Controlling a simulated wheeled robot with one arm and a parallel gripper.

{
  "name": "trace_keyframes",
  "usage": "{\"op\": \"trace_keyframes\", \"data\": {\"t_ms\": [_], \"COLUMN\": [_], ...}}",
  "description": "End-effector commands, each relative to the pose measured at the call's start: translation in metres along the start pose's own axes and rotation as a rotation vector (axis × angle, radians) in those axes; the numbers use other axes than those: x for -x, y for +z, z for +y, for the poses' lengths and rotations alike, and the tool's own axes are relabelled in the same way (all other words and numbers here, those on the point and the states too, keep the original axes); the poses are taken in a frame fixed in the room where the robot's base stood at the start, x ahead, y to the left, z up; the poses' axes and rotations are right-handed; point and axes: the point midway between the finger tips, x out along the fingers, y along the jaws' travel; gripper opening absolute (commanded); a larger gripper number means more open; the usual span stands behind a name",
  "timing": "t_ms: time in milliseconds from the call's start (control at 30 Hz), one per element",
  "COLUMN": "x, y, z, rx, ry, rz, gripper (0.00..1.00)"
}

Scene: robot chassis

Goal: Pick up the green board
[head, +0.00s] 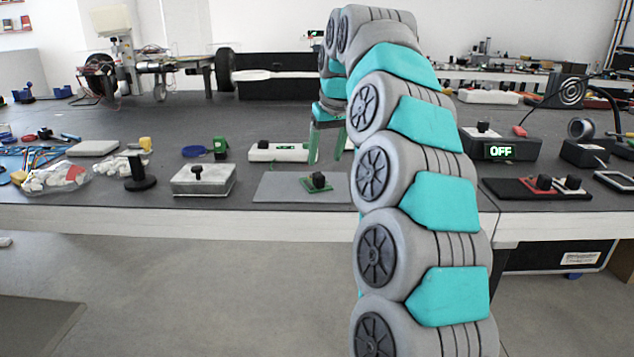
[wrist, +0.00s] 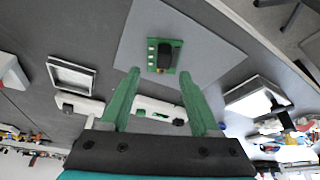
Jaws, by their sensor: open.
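The green board (head: 318,184) is small and has a black knob-like block on it. It lies on a grey mat (head: 275,187) near the table's front edge. In the wrist view the green board (wrist: 153,60) lies ahead of my gripper (wrist: 158,74), roughly between the lines of its two green fingers. My gripper is open and empty; in the head view it (head: 328,145) hangs above the table behind the board, fingers pointing down. My arm hides part of the mat's right side in the head view.
A white box with a black knob (head: 277,152) lies behind the mat. A grey box with a black knob (head: 203,180) stands to the left. A black device reading OFF (head: 500,148) and a black tray (head: 535,188) are on the right. The table's front edge is close to the mat.

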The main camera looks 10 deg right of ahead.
Motion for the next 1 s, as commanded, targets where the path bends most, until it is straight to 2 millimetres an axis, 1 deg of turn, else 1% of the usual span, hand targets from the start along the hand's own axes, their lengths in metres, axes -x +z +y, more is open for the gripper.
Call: {"op": "trace_keyframes", "data": {"t_ms": [100, 267, 367, 467, 600, 700, 833, 867, 1000], "x": [-0.012, -0.021, -0.031, -0.045, -0.064, -0.067, -0.067, -0.067, -0.067], "y": [0.001, -0.001, -0.004, -0.008, -0.007, -0.007, -0.007, -0.007, -0.007], "z": [-0.001, -0.002, -0.005, -0.007, -0.006, -0.006, -0.006, -0.006, -0.006], "rx": [0.002, 0.002, 0.003, 0.003, 0.002, 0.002, 0.001, 0.001, 0.001], "ry": [-0.002, -0.002, -0.002, -0.002, -0.002, -0.001, 0.0, -0.001, -0.001], "rz": [-0.003, -0.005, -0.003, -0.003, -0.003, -0.002, -0.001, -0.001, -0.001], "gripper": [0.62, 0.62, 0.62, 0.62, 0.62, 0.62, 0.62, 0.61, 0.46]}}
